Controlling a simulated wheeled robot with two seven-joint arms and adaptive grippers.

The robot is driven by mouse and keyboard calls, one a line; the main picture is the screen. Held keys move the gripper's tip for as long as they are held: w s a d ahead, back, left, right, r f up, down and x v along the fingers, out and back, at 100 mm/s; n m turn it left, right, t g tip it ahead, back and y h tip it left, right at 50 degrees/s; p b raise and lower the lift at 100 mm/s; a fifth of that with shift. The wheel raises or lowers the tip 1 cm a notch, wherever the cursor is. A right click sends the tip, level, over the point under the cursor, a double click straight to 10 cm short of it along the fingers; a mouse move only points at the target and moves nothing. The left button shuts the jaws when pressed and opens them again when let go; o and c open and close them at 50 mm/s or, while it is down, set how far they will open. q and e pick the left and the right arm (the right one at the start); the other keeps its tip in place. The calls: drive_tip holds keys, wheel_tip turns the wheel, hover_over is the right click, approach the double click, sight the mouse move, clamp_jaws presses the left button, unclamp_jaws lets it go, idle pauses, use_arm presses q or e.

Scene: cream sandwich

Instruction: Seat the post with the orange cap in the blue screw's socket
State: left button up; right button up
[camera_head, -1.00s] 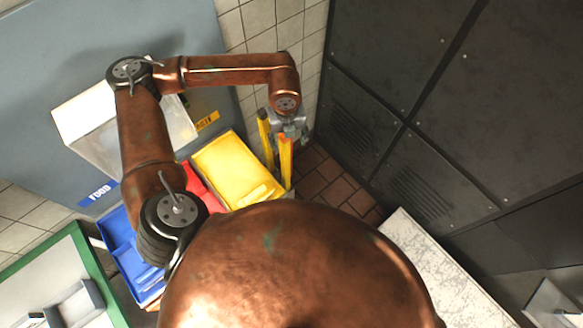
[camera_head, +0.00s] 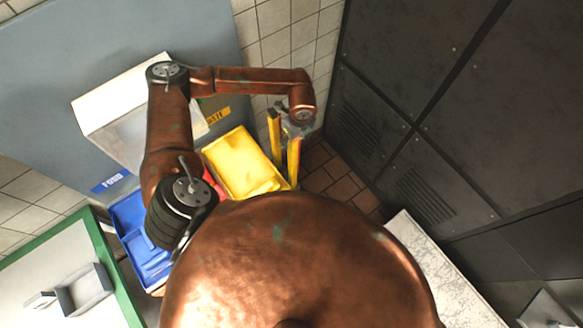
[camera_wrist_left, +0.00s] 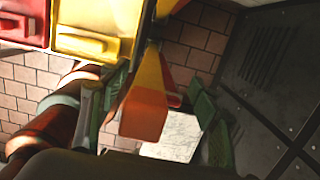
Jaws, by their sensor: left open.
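My left gripper (camera_head: 297,130) is at the upper ends of two upright yellow posts (camera_head: 274,135) in the head view, right of the yellow bin. In the left wrist view its dark green jaws (camera_wrist_left: 158,110) are open. Between them is a post with an orange end (camera_wrist_left: 143,115), yellow further down. It appears to be the orange-capped post. I cannot tell whether either jaw touches it. I cannot make out a blue screw or its socket in either view. My right gripper is not in view.
A yellow bin (camera_head: 238,160) and a blue bin (camera_head: 138,242) stand below a blue-grey panel (camera_head: 60,70). Dark metal panels (camera_head: 400,110) rise on the right. Brown floor tiles (camera_head: 325,175) lie bare beside the posts. A pale speckled surface (camera_head: 433,270) is at lower right.

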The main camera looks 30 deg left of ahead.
use_arm(q)
drive_tip(key=shift+a+f, duration=0.1)
drive_tip(key=shift+f, duration=0.3)
drive_tip(key=shift+c, duration=0.3)
clamp_jaws()
drive_tip(key=shift+r, duration=0.1)
